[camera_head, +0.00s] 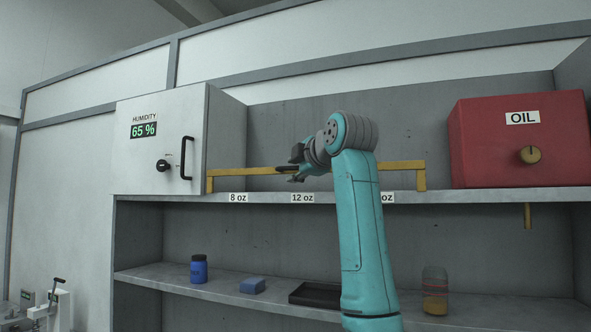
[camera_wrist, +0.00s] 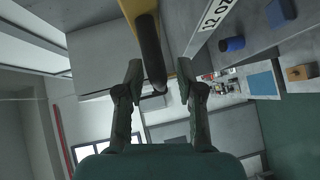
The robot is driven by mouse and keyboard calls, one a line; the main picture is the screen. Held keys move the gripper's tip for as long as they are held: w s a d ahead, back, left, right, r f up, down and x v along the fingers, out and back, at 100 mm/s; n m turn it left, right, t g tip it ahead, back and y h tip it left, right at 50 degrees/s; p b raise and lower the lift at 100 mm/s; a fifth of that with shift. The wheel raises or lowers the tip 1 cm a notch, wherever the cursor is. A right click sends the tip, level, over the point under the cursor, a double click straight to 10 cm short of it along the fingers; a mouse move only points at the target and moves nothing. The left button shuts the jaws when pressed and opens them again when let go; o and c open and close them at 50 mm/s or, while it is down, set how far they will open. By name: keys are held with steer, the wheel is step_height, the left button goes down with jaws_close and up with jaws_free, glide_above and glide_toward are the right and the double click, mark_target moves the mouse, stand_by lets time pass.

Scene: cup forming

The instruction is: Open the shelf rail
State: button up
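The yellow shelf rail (camera_head: 237,171) runs across the front of the upper shelf, above the size labels. It also shows in the wrist view (camera_wrist: 187,72). A dark handle (camera_wrist: 150,48) sticks out from the rail toward my gripper. My gripper (camera_head: 292,168) is at the rail's middle, above the 12 oz label (camera_head: 302,198). In the wrist view my gripper (camera_wrist: 158,72) is open, with one finger on each side of the handle. A gap shows beside the handle, so it does not look clamped. My arm hides part of the rail's right half.
A white humidity cabinet (camera_head: 135,175) stands left of the rail, and a red OIL box (camera_head: 480,150) stands right. The lower shelf (camera_head: 150,278) holds a blue bottle (camera_head: 199,269), a blue block (camera_head: 252,286), a black tray (camera_head: 297,297) and a jar (camera_head: 435,290).

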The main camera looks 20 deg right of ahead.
jaws_close()
